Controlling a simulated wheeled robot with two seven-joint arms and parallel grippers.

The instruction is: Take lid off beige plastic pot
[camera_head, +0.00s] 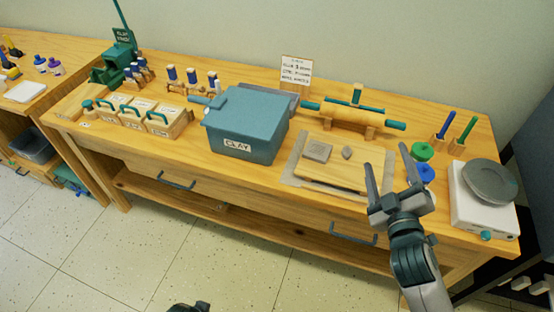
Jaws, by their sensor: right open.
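A blue-grey bin (242,125) labelled CLAY stands on the wooden workbench (330,205), with a matching lid on top. I cannot make out a beige plastic pot in this view. My right gripper (388,170) is open and empty, its fingers pointing up the picture. It shows in front of the bench's right half, between the clay board and the scale. Its height above the bench is hard to judge. A dark part of mine (188,307), perhaps of the left arm, just shows at the bottom edge; its jaws cannot be made out.
A board (330,178) with clay pieces lies right of the bin. A rolling pin (355,115) rests behind it. Green (422,152) and blue (425,172) round items and a scale (490,185) stand at right. Handled boxes (160,122) are left of the bin.

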